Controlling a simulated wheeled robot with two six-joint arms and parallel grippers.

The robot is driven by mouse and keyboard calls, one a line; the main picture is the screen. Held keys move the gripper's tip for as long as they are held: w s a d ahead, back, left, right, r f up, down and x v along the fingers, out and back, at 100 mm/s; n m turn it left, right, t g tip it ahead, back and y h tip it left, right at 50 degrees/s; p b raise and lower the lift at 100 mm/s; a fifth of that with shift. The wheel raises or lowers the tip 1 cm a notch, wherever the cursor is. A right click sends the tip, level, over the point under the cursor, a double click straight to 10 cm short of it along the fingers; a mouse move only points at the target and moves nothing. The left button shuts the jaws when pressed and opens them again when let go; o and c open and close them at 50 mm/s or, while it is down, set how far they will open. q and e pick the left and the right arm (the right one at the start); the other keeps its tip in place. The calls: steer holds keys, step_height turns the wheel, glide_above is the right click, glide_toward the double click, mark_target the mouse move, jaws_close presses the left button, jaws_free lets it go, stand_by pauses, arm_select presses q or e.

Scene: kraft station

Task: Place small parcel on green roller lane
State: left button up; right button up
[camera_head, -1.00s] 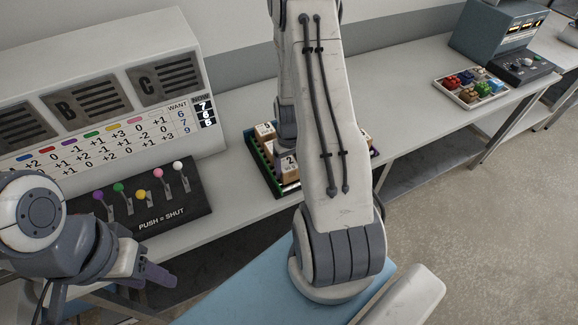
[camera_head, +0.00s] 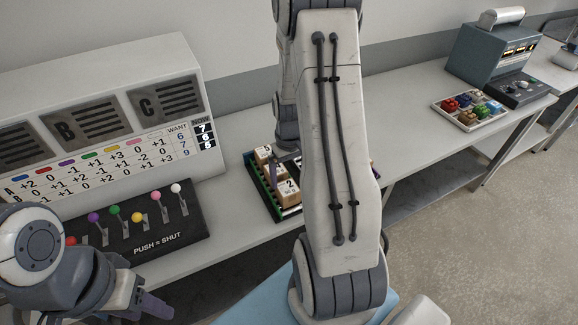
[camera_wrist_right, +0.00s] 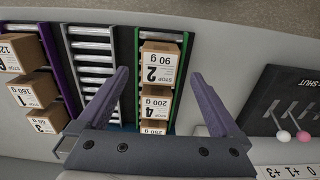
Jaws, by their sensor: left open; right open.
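The green roller lane (camera_wrist_right: 184,55) stands right of centre in the right wrist view. It holds parcel 2, marked 90 g (camera_wrist_right: 161,66), parcel 4, marked 200 g (camera_wrist_right: 156,105), and one marked 250 g (camera_wrist_right: 152,130). The purple lane at left holds parcel 1, marked 160 g (camera_wrist_right: 33,90), parcel 3 (camera_wrist_right: 48,119) and another box (camera_wrist_right: 18,52). Which is the small parcel I cannot tell. My right gripper (camera_wrist_right: 160,73) is open above the lanes, its fingers either side of the green lane's parcels, holding nothing visible. My left gripper (camera_head: 148,303) is open, low at left in the head view.
A middle lane with bare grey rollers (camera_wrist_right: 93,65) lies between purple and green. A panel of coloured levers (camera_head: 150,225) and a sign board (camera_head: 100,125) stand left of the lanes. A tray of coloured items (camera_head: 470,108) and a blue-grey machine (camera_head: 490,55) stand far right.

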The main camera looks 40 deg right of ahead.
mark_target(289, 190)
step_height(289, 190, up, 5)
steer(key=s+a+r+n, duration=0.2)
steer(key=a+r+n, duration=0.1)
steer(key=a, duration=0.8)
steer(key=s+a+r+n, duration=0.15)
steer(key=a+r, duration=0.25)
steer(key=a, duration=0.7)
steer(key=s+a+r+n+y, duration=0.1)
steer(key=s+a+r+n, duration=0.1)
steer(key=s+a+n, duration=0.3)
steer(key=s+a, duration=0.4)
steer(key=s, duration=0.3)
steer(key=shift+s+r+b, duration=0.15)
steer(key=shift+s+b, duration=0.2)
steer(key=shift+s, duration=0.05)
